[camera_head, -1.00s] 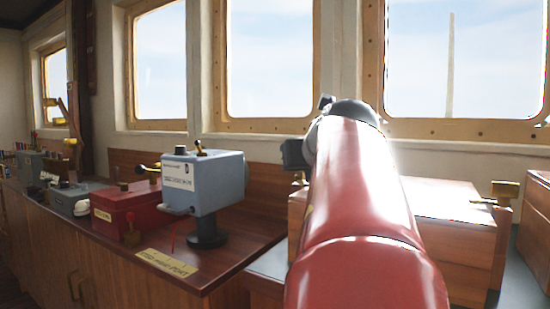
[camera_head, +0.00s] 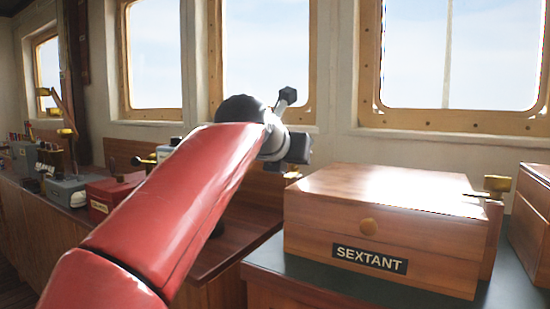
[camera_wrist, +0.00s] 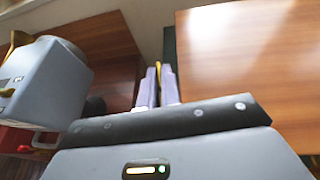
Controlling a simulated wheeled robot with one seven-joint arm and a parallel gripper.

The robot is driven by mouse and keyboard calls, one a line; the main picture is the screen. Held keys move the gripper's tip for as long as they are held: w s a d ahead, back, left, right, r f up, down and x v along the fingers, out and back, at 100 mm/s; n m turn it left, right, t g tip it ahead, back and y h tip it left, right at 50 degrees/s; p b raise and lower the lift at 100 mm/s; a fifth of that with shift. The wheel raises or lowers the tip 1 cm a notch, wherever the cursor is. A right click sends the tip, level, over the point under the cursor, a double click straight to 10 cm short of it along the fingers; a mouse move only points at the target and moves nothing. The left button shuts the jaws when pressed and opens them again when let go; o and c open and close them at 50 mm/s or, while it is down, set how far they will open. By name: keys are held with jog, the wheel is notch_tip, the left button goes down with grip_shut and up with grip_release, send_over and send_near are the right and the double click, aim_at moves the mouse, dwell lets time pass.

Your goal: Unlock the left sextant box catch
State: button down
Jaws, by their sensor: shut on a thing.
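The sextant box (camera_head: 400,240) is a closed wooden box with a round knob and a black SEXTANT label on its front. It stands on a dark-topped counter, and its wooden top also shows at the right of the wrist view (camera_wrist: 250,60). A brass catch (camera_head: 497,184) is on its right side. At the left side, a small brass bit of the left catch (camera_head: 292,174) shows under my gripper's dark end. In the wrist view my gripper (camera_wrist: 157,86) is shut, with yellow metal between its pale fingers, beside the box's left edge. The catch's exact angle is hidden.
My red arm crosses the left half of the head view. A grey-blue instrument (camera_wrist: 35,85) stands close left of my gripper. A red box (camera_head: 108,195) and a grey box (camera_head: 70,190) stand farther along the left counter. Another wooden box (camera_head: 535,215) is at the right edge.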

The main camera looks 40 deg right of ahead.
jog(key=shift+w+m+g+h, duration=0.1)
jog(key=shift+m+g+h, duration=0.2)
jog(key=shift+m+g, duration=0.45)
jog(key=c, duration=1.6)
grip_release()
jog(key=shift+a, duration=0.1)
jog(key=v, duration=0.7)
jog(key=shift+a, duration=0.35)
jog(key=shift+r, duration=0.1)
